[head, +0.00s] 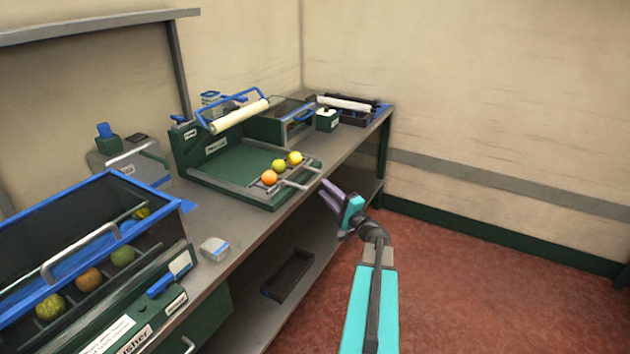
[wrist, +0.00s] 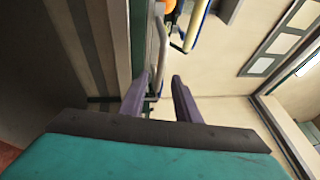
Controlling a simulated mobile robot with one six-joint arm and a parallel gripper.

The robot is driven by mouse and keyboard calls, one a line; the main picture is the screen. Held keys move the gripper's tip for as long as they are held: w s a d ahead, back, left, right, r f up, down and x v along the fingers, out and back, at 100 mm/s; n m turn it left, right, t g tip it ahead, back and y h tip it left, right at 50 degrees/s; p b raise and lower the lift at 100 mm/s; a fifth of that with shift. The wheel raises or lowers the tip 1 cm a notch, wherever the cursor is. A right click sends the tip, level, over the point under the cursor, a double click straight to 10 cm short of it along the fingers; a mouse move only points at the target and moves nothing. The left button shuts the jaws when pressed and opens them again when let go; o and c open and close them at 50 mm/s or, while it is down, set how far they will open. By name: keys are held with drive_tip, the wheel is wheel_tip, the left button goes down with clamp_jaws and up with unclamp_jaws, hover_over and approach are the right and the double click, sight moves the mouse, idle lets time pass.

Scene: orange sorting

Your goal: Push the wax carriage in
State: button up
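The wax carriage (head: 285,184) is a grey metal tray with a bar handle (head: 303,185) at the front of the green waxing station (head: 230,165). It sits pulled out toward the table's front edge. An orange fruit (head: 269,177), a yellow-green one (head: 279,165) and a yellow one (head: 294,158) lie in a row on it. My gripper (head: 329,190) is just in front of the handle, beyond the table edge. In the wrist view its two purple fingers (wrist: 159,82) are apart, and the handle (wrist: 162,45) shows just ahead of them. Contact cannot be told.
A white roller (head: 240,116) on a blue frame stands over the station. At the left is a blue-rimmed washer bin (head: 60,215) with several fruits. A dark tray (head: 288,275) lies on the lower shelf. The red floor (head: 480,290) at the right is clear.

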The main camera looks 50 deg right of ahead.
sight(316, 179)
drive_tip(key=shift+p+x, duration=0.6)
drive_tip(key=shift+x, duration=2.65)
clamp_jaws()
